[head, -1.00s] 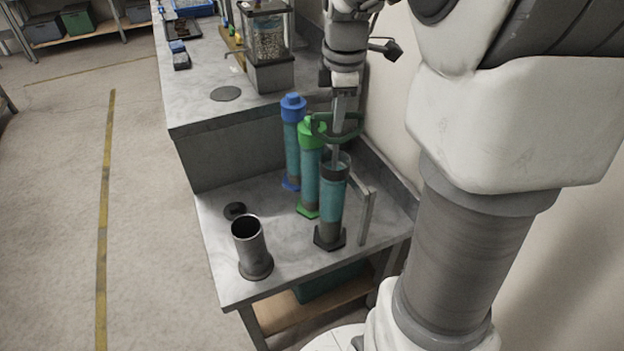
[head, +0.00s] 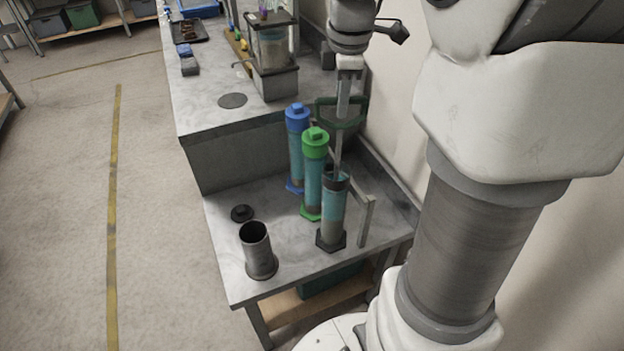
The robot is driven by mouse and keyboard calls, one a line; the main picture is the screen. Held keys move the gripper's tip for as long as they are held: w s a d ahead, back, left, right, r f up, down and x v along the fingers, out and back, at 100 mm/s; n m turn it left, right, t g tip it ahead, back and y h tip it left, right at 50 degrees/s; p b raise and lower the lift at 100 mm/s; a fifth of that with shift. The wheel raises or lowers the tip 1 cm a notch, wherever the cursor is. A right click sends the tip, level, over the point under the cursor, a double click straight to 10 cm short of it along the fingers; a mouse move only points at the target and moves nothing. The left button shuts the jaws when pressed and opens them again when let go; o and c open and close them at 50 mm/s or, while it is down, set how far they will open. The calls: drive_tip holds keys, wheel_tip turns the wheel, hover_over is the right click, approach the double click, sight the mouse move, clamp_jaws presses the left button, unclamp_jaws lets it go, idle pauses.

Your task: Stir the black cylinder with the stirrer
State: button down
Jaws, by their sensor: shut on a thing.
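The black cylinder (head: 333,210) is a clear tube with a black base and rim, holding blue-green liquid with a greyer lower part. It stands upright on the low bench. The stirrer (head: 339,153) has a dark green loop handle and a thin rod that goes down into the tube's open top. Its lower end is hidden in the tube. My gripper (head: 344,100) is above the tube, shut on the stirrer at its handle. The fingertips are small and partly hidden by the handle.
Green-capped (head: 314,172) and blue-capped (head: 296,148) cylinders stand close behind the black one. A grey post (head: 366,222) is just to its right. An open dark metal cup (head: 257,252) and a black disc-like lid (head: 242,213) are to the left. The wall (head: 400,130) is close on the right.

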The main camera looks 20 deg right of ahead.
sight(340, 126)
wheel_tip(340, 126, up, 6)
drive_tip(key=p, duration=0.4)
drive_tip(key=shift+p, duration=0.35)
drive_tip(key=shift+f, duration=0.15)
wheel_tip(340, 126, down, 8)
drive_tip(key=b, duration=0.5)
drive_tip(key=shift+r, duration=0.25)
wheel_tip(340, 126, down, 7)
drive_tip(key=b, duration=0.5)
drive_tip(key=shift+r, duration=0.3)
